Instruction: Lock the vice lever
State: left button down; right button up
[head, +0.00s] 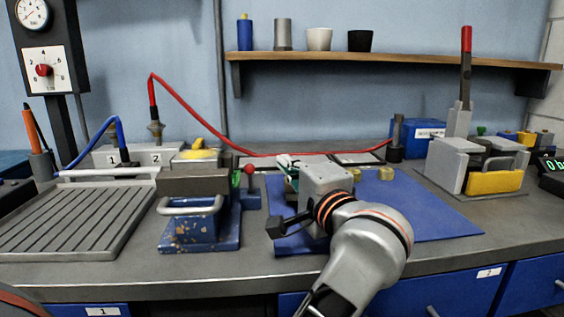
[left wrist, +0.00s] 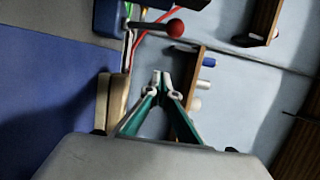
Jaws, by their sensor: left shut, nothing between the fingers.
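The vice (head: 200,228) stands on the bench left of centre, with a worn blue base, grey-brown jaws and a pale loop handle at its front. Its lever with a red ball knob (head: 249,170) stands up at the vice's right side. In the left wrist view the red-knobbed lever (left wrist: 174,28) sticks out sideways from a blue body near the top. My left gripper (head: 286,161) is just right of the knob in the head view, apart from it. Its teal fingers (left wrist: 161,78) are shut and empty. My arm hides part of the blue mat. My right gripper is not in view.
A ribbed plate (head: 75,222) lies left of the vice. A red cable (head: 200,115) arches behind to a dark post (head: 397,138). A clamp with an upright red handle (head: 466,40) stands right. The blue mat (head: 430,215) has bare room. A shelf (head: 390,59) hangs behind.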

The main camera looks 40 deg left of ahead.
pick_arm(q)
jog(key=v, duration=0.2)
jog(key=s+v, duration=0.1)
jog(key=v, duration=0.2)
jog(key=shift+a+r, duration=0.25)
jog(key=d, duration=0.2)
jog(key=s+d+f, duration=0.1)
jog(key=shift+s+d+f, duration=0.1)
jog(key=shift+s+d, duration=0.15)
jog(key=shift+d, duration=0.2)
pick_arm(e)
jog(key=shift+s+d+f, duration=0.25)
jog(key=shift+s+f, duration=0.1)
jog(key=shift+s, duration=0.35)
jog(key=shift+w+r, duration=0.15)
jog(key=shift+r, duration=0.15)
